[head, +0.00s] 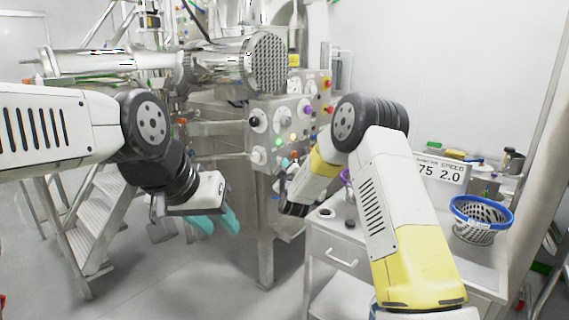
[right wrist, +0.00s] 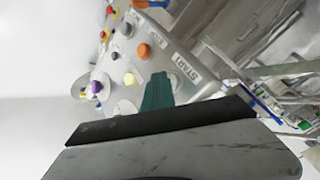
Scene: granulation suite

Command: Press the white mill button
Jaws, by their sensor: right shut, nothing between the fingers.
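The steel control panel (head: 270,133) carries several buttons and knobs. A white round button (head: 258,156) sits at its lower left in the head view. In the right wrist view, a pale round button (right wrist: 179,83) lies beside a START label (right wrist: 195,66), partly covered by my teal fingers; I cannot tell whether it is the mill button. My right gripper (head: 288,163) is shut and empty, close in front of the panel's lower part; contact cannot be made out. It also shows in the right wrist view (right wrist: 157,92). My left gripper (head: 217,222) is open and empty, low and left of the panel.
A white cart (head: 342,250) stands at the right, with a blue-rimmed basket (head: 482,215) and a speed sign (head: 441,173) on it. Metal steps (head: 100,215) stand at the left. A large steel cylinder (head: 225,65) is above the panel. Grey floor lies open below my left gripper.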

